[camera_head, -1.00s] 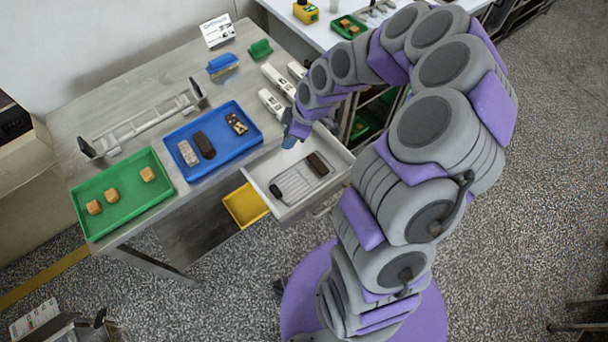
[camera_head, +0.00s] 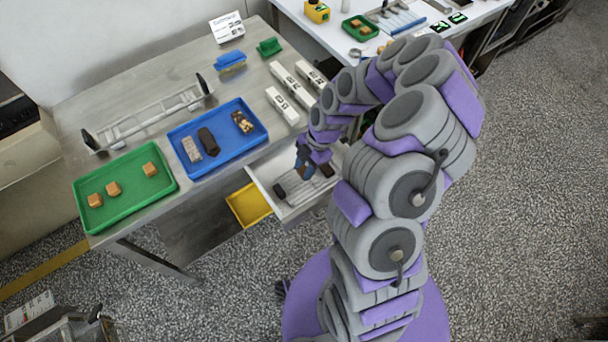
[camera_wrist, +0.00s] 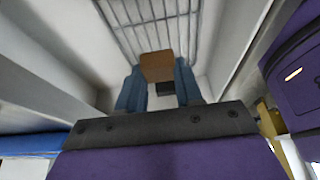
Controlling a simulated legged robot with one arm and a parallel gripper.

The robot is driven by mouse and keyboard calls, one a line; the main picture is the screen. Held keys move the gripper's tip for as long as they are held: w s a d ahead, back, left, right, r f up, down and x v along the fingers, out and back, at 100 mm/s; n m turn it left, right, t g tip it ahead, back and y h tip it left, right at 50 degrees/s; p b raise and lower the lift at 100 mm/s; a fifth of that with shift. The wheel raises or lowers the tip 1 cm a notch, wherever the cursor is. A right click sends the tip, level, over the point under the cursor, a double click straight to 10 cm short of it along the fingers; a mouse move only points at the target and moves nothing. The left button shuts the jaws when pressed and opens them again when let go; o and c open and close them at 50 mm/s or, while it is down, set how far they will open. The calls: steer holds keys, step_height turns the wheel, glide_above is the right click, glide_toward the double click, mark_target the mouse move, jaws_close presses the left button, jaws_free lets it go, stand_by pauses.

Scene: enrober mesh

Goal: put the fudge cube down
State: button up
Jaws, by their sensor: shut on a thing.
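My gripper (camera_head: 303,167) hangs inside the outline of an open white drawer (camera_head: 266,176), pointing down. In the wrist view its two blue fingers (camera_wrist: 158,88) are shut on a brown fudge cube (camera_wrist: 158,66). The wire mesh rack (camera_wrist: 155,22) in the drawer lies beyond the cube; I cannot tell whether the cube touches anything below. In the head view the arm hides the cube and part of the rack (camera_head: 300,194). A dark brown block (camera_head: 327,170) shows right of my gripper in the drawer.
A blue tray (camera_head: 230,160) with dark and pale bars and a green tray (camera_head: 130,205) with 3 tan cubes stand on the steel table (camera_head: 150,95). White labelled blocks (camera_head: 290,85) lie behind the drawer. A yellow bin (camera_head: 248,205) sits below left.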

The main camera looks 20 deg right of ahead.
steer(key=shift+d+f, duration=0.25)
steer(key=shift+f, duration=0.15)
step_height(320, 180, down, 3)
steer(key=shift+a+f+b, duration=0.1)
steer(key=shift+b, duration=0.3)
steer(key=shift+a, duration=0.4)
